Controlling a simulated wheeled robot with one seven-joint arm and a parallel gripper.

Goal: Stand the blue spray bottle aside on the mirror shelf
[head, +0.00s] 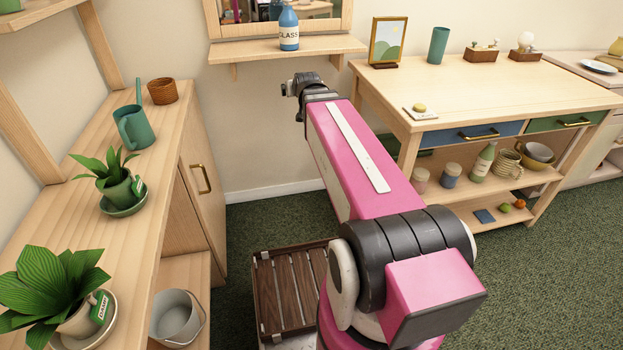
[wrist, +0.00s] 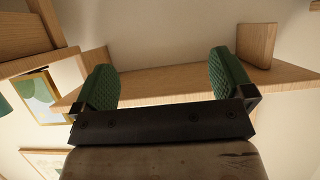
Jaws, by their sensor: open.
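The blue spray bottle (head: 289,27), with a white label reading "GLASS", stands upright on the mirror shelf (head: 335,46) in the head view, in front of the mirror's lower frame. My gripper (wrist: 163,80) is open and empty, with two green pads wide apart in the wrist view. In the head view its dark end (head: 290,88) is below the shelf and the bottle, apart from both; the fingers barely show. The wrist view shows a pale wood shelf (wrist: 165,80) behind the pads, apparently upside down. The bottle does not show there.
A desk (head: 480,85) on the right holds a framed picture (head: 388,42), a green cup (head: 438,45) and small items. A long cabinet (head: 175,150) with potted plants and a watering can (head: 134,127) runs along the left. Bare shelf shows on both sides of the bottle.

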